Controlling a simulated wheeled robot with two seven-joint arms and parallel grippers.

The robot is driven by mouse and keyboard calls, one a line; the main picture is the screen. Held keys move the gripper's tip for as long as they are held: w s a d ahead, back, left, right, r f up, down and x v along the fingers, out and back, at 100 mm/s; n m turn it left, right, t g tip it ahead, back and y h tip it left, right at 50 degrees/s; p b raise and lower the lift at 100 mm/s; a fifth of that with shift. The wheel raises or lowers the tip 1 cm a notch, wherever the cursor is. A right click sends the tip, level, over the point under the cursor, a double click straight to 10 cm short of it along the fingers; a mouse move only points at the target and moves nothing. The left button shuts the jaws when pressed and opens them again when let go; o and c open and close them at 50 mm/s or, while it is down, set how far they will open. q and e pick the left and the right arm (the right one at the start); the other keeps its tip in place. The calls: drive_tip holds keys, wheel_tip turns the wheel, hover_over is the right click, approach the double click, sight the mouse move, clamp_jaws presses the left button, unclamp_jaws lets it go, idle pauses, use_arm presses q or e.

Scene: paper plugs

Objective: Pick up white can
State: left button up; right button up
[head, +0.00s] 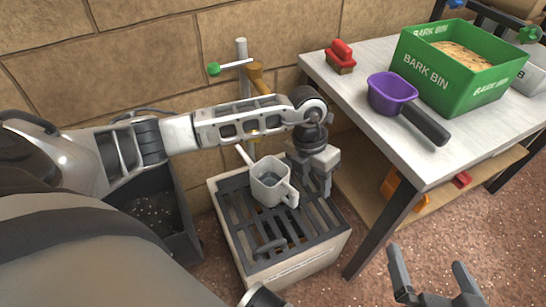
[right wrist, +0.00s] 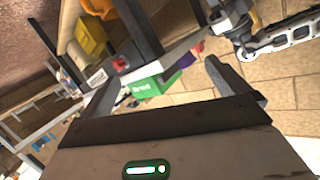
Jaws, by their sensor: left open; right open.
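The white can (head: 268,188) stands upright on a dark slatted grate (head: 308,212) over a pale box-shaped basin. Its handle points to the lower right, and a thin pale spout seems to rise at its upper left. My left gripper (head: 317,188) is open, with fingers pointing down, just right of and behind the can. It appears empty; whether it touches the can I cannot tell. My right gripper (head: 436,284) is open and empty at the bottom right, well away from the can. Its fingers also frame the right wrist view (right wrist: 162,82), where I cannot make out the can.
A table (head: 440,163) at right holds a green bark bin (head: 425,72), a purple scoop (head: 391,90) and a red-topped brush (head: 341,55). A standpipe with a green-knobbed tap (head: 214,69) rises behind the basin against a stone wall. A dark bin (head: 184,246) stands left.

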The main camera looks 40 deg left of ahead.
sight(295, 193)
use_arm(q)
drive_tip(key=w+a+f+y+b, duration=0.1)
drive_tip(key=w+a+f+y, duration=0.15)
drive_tip(key=a, duration=0.35)
drive_tip(key=f+b, duration=0.1)
drive_tip(key=f, duration=0.2)
drive_tip(key=f+b, duration=0.1)
drive_tip(key=f, duration=0.2)
drive_tip(key=f+b, duration=0.2)
drive_tip(key=f, duration=0.1)
drive_tip(key=shift+s+d, duration=0.2)
drive_tip(key=shift+d, duration=0.1)
wheel_tip(295, 193, down, 3)
drive_tip(key=shift+r+b, duration=0.1)
drive_tip(key=shift+b, duration=0.8)
drive_tip(key=shift+f+b, duration=0.35)
drive_tip(key=shift+f, duration=0.45)
drive_tip(key=shift+a+f, duration=0.1)
drive_tip(key=shift+w, duration=0.1)
clamp_jaws()
use_arm(e)
drive_tip(key=r+t+y, duration=0.1)
drive_tip(key=w+r+t+y, duration=0.1)
drive_tip(key=a+r+t, duration=0.1)
drive_tip(key=shift+w+r+y, duration=0.3)
drive_tip(key=shift+w+y, duration=0.05)
drive_tip(key=shift+y, duration=0.05)
